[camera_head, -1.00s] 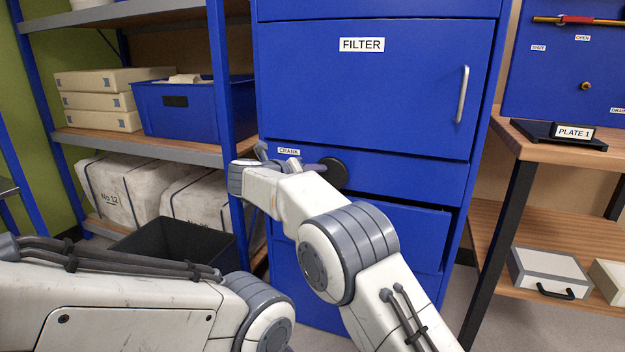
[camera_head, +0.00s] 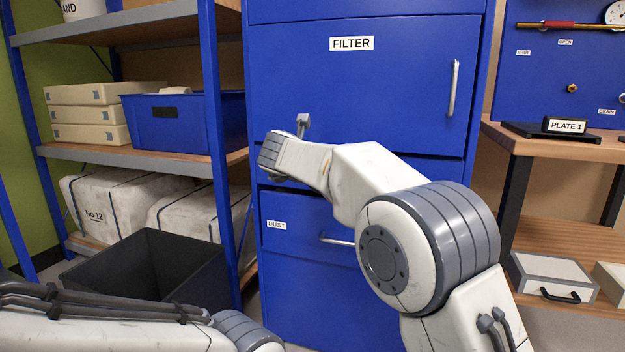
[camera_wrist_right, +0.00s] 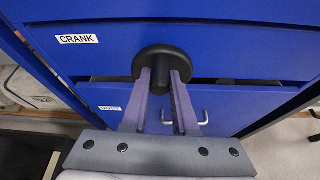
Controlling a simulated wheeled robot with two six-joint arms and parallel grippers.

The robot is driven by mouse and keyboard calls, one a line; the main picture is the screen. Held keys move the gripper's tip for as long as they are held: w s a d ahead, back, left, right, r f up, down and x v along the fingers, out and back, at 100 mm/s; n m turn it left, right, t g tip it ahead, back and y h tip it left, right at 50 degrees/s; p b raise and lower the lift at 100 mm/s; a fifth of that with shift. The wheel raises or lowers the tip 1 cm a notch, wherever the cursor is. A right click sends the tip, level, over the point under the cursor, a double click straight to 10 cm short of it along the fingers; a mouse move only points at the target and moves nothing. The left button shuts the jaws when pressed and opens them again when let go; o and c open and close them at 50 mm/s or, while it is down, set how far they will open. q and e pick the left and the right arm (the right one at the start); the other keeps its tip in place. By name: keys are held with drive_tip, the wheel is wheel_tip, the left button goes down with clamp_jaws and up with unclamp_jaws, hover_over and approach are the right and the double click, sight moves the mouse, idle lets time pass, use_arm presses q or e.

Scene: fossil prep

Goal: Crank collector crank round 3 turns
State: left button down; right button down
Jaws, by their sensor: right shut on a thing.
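The crank shows in the right wrist view as a round black disc (camera_wrist_right: 165,60) with a short dark grip toward me, on the blue collector cabinet (camera_head: 395,85). My right gripper (camera_wrist_right: 163,82) is shut on the crank grip, with one purple-grey finger on either side and the disc just beyond the tips. In the head view my right arm crosses in front of the cabinet and hides the crank and the fingers. A CRANK label (camera_wrist_right: 77,39) is at the disc's upper left. Of my left arm only links show at the lower left; its gripper is out of view.
Below the crank is a DUST drawer (camera_head: 290,227) with a bar handle, standing slightly out. An open black bin (camera_head: 150,265) is left of the cabinet, by the shelving with a blue crate (camera_head: 185,120). A wooden bench (camera_head: 555,145) stands to the right.

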drive_tip(key=shift+s+d+f+m+y+b, duration=0.15)
drive_tip(key=shift+d+m+y+b, duration=0.1)
drive_tip(key=shift+m+y+b, duration=0.3)
drive_tip(key=c, duration=0.7)
unclamp_jaws()
drive_tip(key=shift+s, duration=0.1)
drive_tip(key=p+v, duration=0.2)
drive_tip(key=v, duration=0.8)
drive_tip(key=shift+s, duration=0.15)
